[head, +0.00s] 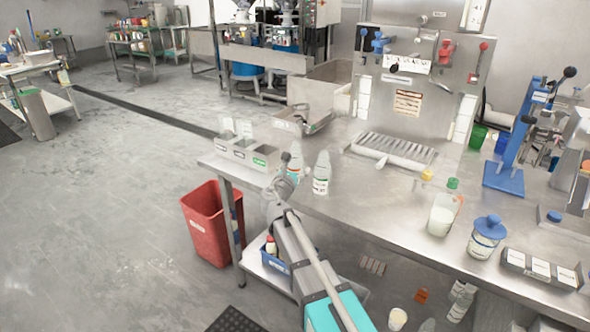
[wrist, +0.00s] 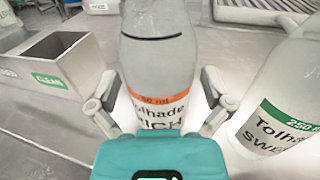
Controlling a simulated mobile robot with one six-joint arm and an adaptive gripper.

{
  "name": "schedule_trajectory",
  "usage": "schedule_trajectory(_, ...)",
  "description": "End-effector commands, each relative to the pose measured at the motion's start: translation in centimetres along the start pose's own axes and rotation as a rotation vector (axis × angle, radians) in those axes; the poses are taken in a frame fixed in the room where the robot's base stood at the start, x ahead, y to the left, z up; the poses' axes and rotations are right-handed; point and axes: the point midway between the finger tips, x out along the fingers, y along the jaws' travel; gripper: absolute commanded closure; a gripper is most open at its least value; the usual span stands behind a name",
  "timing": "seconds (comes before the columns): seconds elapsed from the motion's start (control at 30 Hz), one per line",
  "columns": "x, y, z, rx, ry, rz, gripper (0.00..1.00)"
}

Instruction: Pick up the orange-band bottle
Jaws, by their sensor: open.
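The orange-band bottle (wrist: 158,60) stands upright in the middle of the wrist view, pale with an orange stripe and black lettering. My gripper (wrist: 160,92) is open, with one finger on each side of the bottle's lower part. Whether the fingers touch it is unclear. The bottle's base is hidden behind the teal gripper body. In the head view the bottle (head: 296,161) stands near the left end of the steel counter, partly hidden by my arm. A similar bottle with a green band (wrist: 275,115) stands close on the right; it also shows in the head view (head: 321,175).
Open metal bins (head: 242,152) with labels stand just left of the bottles; one bin (wrist: 50,68) is close in the wrist view. A red waste bin (head: 208,225) stands below the counter's left end. The counter (head: 365,200) right of the bottles is largely clear.

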Motion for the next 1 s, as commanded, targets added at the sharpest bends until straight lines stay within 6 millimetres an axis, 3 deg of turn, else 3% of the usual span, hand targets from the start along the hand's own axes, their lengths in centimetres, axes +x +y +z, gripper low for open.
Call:
schedule_trajectory(0.6, 0.37, 0.0, 0.0, 0.0, 0.0, 0.001, 0.0)
schedule_trajectory(0.67, 0.37, 0.01, 0.0, 0.0, 0.0, 0.001, 0.07)
schedule_trajectory(0.9, 0.37, 0.01, 0.0, 0.0, 0.0, 0.001, 0.52)
schedule_trajectory(1.0, 0.37, 0.01, 0.0, 0.0, 0.0, 0.001, 0.53)
